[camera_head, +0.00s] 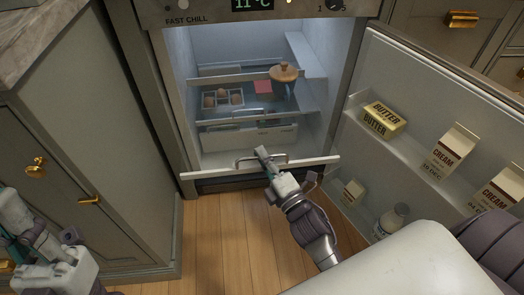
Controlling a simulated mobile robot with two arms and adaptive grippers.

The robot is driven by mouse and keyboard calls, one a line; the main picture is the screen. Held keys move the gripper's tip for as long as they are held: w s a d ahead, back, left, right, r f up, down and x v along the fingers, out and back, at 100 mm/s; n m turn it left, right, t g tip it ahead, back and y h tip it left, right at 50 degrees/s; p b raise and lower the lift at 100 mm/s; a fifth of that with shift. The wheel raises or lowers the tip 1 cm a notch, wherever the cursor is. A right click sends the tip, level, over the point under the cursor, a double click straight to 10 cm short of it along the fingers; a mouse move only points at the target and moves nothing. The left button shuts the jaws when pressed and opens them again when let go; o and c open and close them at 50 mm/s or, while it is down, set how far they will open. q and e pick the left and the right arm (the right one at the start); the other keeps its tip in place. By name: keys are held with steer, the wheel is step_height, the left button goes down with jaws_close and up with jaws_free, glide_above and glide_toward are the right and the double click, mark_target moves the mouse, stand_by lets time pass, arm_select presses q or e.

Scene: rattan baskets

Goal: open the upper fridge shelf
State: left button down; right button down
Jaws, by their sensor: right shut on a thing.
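The fridge (178,95) stands open, its door swung out to the right. A white shelf front (215,171) with a metal bar handle (243,160) stands out toward me at the bottom of the opening. I cannot tell which level this front belongs to. My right gripper (264,158) is shut on the handle, and its fingers hide part of the bar. Inside are eggs in a tray (223,98), a pink item (263,87) and a pot with a wooden lid (284,72). My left gripper (14,250) is at the lower left, partly cut off, away from the fridge.
The open fridge door (390,150) holds butter (383,118), cream cartons (449,150) and a bottle (391,220) to the right. A grey cabinet (90,130) with brass handles stands on the left. Wooden floor (225,235) is clear in front of the fridge.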

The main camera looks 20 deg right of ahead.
steer(key=c, duration=1.5)
jaws_free()
steer(key=shift+c, duration=0.2)
steer(key=v, duration=1.2)
